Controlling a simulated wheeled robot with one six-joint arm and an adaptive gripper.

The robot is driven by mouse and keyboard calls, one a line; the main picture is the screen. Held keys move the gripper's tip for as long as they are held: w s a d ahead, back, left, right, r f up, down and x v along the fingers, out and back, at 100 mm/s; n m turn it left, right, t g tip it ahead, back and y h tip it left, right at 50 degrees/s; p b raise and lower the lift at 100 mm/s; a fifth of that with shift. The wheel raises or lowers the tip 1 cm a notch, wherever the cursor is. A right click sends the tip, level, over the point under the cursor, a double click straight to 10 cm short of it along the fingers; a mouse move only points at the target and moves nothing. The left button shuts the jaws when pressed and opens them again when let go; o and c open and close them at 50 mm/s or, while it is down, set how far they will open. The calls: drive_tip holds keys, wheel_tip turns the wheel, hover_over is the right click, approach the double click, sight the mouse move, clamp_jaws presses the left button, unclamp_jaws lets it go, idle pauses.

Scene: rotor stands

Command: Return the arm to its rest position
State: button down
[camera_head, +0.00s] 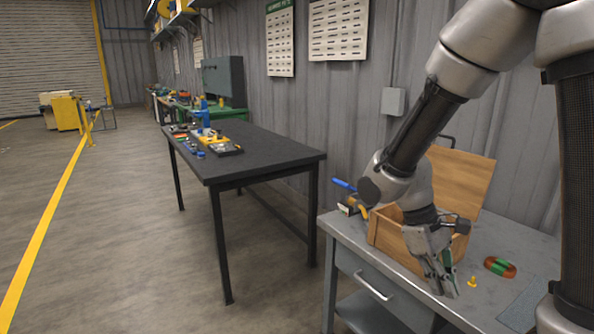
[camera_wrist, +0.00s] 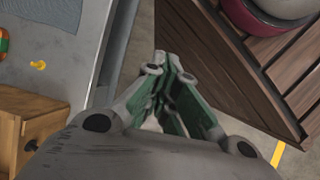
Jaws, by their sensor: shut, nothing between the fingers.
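My gripper (camera_head: 446,288) hangs at the end of my arm, pointing down at the front of the grey workbench (camera_head: 348,234). In the head view it overlaps the front right of the wooden box (camera_head: 390,239); I cannot tell how far apart they are. My arm comes down from the upper right, bent at the wrist. In the wrist view the gripper (camera_wrist: 168,62) shows its green-sided fingers together at the tips, with nothing held. Below them are the floor and the dark slatted wooden surface (camera_wrist: 225,65).
The box's lid (camera_head: 462,180) stands open. A red and green ring-shaped item (camera_head: 500,267) and a small yellow piece (camera_head: 472,282) lie on the workbench. A black table (camera_head: 265,150) with tools stands further left. Open floor lies left of it.

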drive_tip(key=s+d+r+m+t+y, duration=0.1)
drive_tip(key=s+d+r+m+t, duration=0.1)
drive_tip(key=r, duration=0.3)
drive_tip(key=s+d+r+m+t+y, duration=0.1)
drive_tip(key=s+d+r+m+t, duration=0.1)
drive_tip(key=r, duration=0.4)
drive_tip(key=s+d+r+m+t+y, duration=0.2)
drive_tip(key=d+r+t, duration=0.1)
drive_tip(key=r+t, duration=0.1)
drive_tip(key=shift+r+t, duration=0.3)
drive_tip(key=shift+r, duration=0.55)
